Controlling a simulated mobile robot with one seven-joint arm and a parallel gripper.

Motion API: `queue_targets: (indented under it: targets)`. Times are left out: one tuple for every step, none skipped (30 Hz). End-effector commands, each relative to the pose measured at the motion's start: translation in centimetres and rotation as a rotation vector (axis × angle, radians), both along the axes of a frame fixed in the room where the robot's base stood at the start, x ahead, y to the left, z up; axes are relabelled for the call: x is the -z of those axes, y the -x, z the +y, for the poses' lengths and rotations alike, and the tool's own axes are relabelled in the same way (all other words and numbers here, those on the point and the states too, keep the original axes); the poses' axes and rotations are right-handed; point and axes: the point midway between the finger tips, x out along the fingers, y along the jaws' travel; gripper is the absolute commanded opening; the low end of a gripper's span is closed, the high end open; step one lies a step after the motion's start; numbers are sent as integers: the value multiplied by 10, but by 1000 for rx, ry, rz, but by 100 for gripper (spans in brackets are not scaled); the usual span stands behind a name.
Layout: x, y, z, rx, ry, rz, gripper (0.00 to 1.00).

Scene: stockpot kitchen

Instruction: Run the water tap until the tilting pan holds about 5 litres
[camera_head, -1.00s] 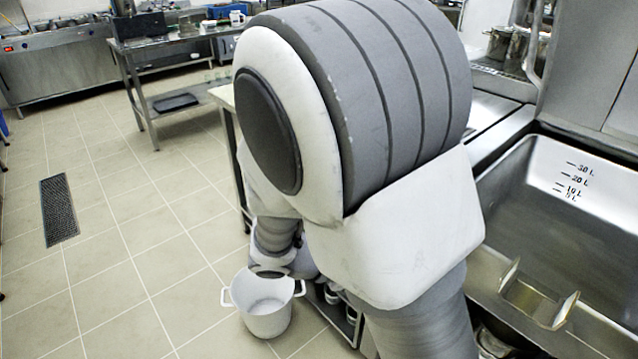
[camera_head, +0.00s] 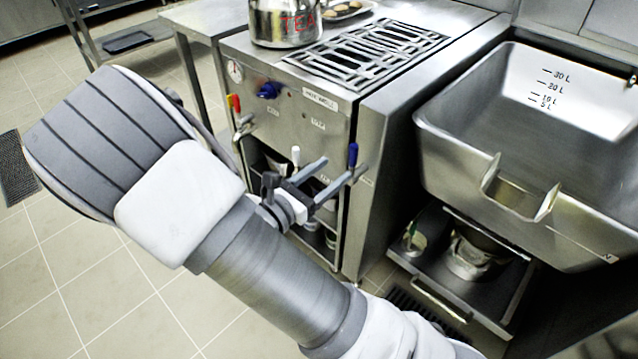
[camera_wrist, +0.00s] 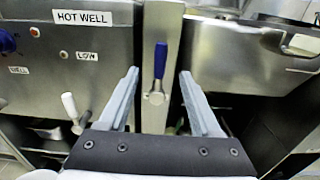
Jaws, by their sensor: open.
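The steel tilting pan (camera_head: 450,125) stands at the right in the head view, with its pouring lip (camera_head: 520,195) at the front. Its back wall has litre marks (camera_head: 548,88) from 5 to 30 L. No water shows, but part of its floor is hidden. A blue-handled lever valve (camera_head: 353,156) is on the cabinet's right front edge, handle upright. It also shows in the wrist view (camera_wrist: 160,60), between and beyond my fingers. My gripper (camera_head: 342,168) is open and empty in front of it. I cannot tell whether this valve is the water tap.
The hot well cabinet (camera_head: 345,130) carries a white-handled valve (camera_head: 295,155) and a red-and-yellow-handled valve (camera_head: 234,104). A pot marked TEA (camera_head: 285,22) and a grate (camera_head: 365,50) are on top. An open drawer (camera_head: 470,270) juts out below the pan. Floor at left is clear.

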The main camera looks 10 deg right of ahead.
Motion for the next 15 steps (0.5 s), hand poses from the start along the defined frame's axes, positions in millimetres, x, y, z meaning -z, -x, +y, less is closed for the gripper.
queue_targets:
  targets:
    - [2, -3, -6, 4, -1, -1, 65]
    - [2, -6, -9, 3, 1, -1, 65]
    - [2, -8, -13, 4, 0, -1, 65]
    - [2, -10, -16, 5, 0, -1, 65]
    - [2, -12, -19, 3, 0, 0, 65]
    - [0, -15, -23, 4, 1, 1, 65]
    - [-1, -17, -26, 5, 0, 0, 65]
    - [-1, -20, -29, 4, 1, 0, 65]
    - [-1, -22, -32, 4, 1, -1, 65]
    - [-1, -24, -35, 5, 1, -1, 65]
    - [-1, -26, -38, 5, 1, 1, 65]
    - [-1, -28, -41, 4, 1, 1, 65]
    - [-1, -30, -43, 4, 1, 1, 65]
    - [-1, -31, -44, 4, 0, 0, 65]
    - [-1, -33, -47, 3, 0, 0, 65]
